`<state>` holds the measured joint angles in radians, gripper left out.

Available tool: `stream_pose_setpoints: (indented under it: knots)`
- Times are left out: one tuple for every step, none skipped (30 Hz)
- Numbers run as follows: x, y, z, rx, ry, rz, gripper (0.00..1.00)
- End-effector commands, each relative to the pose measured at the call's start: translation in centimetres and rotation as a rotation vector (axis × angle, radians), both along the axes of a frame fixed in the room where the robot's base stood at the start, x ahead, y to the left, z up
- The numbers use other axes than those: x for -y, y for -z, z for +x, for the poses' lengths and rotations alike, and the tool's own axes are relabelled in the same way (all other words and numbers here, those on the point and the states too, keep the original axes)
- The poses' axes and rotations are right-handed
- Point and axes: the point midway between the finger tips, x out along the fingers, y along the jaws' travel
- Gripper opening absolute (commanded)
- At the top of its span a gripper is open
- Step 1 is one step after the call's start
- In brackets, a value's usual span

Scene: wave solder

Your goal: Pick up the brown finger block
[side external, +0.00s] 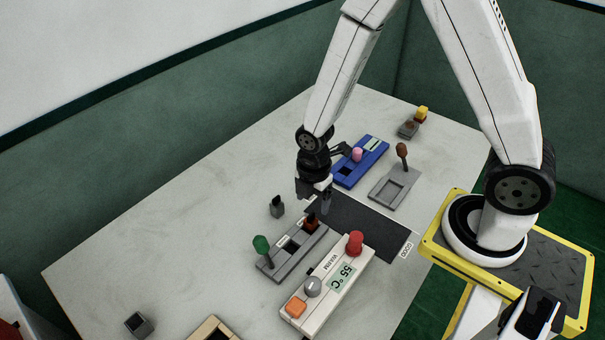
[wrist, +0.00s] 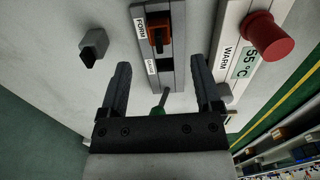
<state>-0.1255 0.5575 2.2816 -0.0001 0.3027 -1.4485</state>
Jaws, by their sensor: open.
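An orange-brown block with a black top (side external: 311,221), the closest match to the brown finger block, sits in a slot of the grey fixture (side external: 272,266). In the wrist view the same block (wrist: 158,35) shows upper centre, beside the label FORM. My gripper (side external: 313,207) is open and empty, above the table close to that end of the fixture. In the wrist view its two fingers (wrist: 160,68) point toward the fixture, with the block beyond their tips and between their lines. The gap between block and fingers is hard to judge.
A dark grey finger block (side external: 277,208) stands left of the fixture. The fixture's green-knobbed lever (side external: 262,246) stands upright. A white WARM box (side external: 328,281) with a red button (side external: 355,242) is close on the right. A blue fixture (side external: 360,163) and brown-knobbed lever (side external: 402,152) stand behind.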

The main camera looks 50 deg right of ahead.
Motion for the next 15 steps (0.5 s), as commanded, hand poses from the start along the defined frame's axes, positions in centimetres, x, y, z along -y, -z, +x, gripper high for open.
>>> stream_pose_setpoints:
  knots:
    - [0.0,0.3,0.0,-0.002,0.001,0.0,0.82]
    - [0.0,0.4,0.0,-0.003,0.001,0.0,0.82]
    - [0.0,0.7,0.0,-0.002,0.001,0.0,0.82]
    - [0.0,0.9,0.0,-0.002,0.001,0.0,0.82]
    - [0.0,1.1,0.0,-0.002,0.002,0.0,0.82]
    - [0.0,1.4,0.0,-0.002,0.002,0.0,0.82]
    - [0.0,1.6,0.0,-0.002,0.002,0.0,0.82]
    - [0.0,1.7,0.0,-0.002,0.002,0.0,0.82]
    - [0.0,2.0,0.0,-0.001,0.002,0.0,0.82]
    - [0.0,2.1,0.0,-0.001,0.002,0.0,0.82]
    - [0.0,2.2,0.0,-0.001,0.002,0.0,0.82]
    - [0.0,2.3,0.0,0.0,0.002,0.0,0.82]
    - [0.0,2.3,0.0,0.0,0.002,0.0,0.82]
    - [0.0,2.3,0.0,0.001,0.002,0.0,0.82]
    - [0.0,2.3,0.0,0.001,0.002,0.0,0.82]
